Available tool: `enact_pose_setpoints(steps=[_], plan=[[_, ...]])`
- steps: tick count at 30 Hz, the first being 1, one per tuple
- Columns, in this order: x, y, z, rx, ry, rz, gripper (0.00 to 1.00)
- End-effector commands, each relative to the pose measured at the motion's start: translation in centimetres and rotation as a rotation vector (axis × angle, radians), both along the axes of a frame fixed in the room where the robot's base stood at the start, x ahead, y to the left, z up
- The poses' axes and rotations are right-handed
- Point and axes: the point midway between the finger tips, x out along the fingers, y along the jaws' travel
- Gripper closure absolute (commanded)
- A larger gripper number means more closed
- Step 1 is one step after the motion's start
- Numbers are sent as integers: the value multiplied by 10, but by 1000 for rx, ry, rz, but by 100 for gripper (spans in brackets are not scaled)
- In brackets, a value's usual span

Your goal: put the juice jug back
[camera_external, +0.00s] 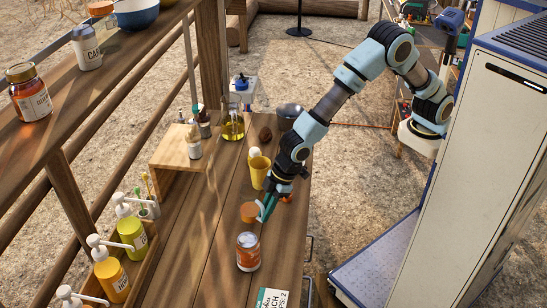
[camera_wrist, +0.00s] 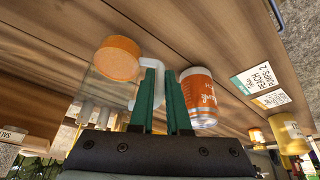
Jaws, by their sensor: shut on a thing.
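The juice jug (camera_external: 249,212) has an orange lid and a pale handle; its clear body is hard to make out over the wood. In the wrist view the jug (camera_wrist: 117,60) is left of my fingers, with its white handle reaching between them. My gripper (camera_external: 268,206), with green fingers, is shut on that handle; the fingers also show in the wrist view (camera_wrist: 164,92). I cannot tell whether the jug's bottom touches the wooden counter (camera_external: 200,270).
A yellow cup (camera_external: 259,173) stands behind my gripper. Pump bottles (camera_external: 110,272) fill a wooden box at left. A small wooden stand (camera_external: 174,150) is at back left.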

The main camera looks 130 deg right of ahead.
Motion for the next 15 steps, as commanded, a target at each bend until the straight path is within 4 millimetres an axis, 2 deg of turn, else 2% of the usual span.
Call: enact_pose_setpoints(steps=[7,15], plan=[[0,0,-29,0,1,0,100],[0,0,-32,0,-2,0,100]])
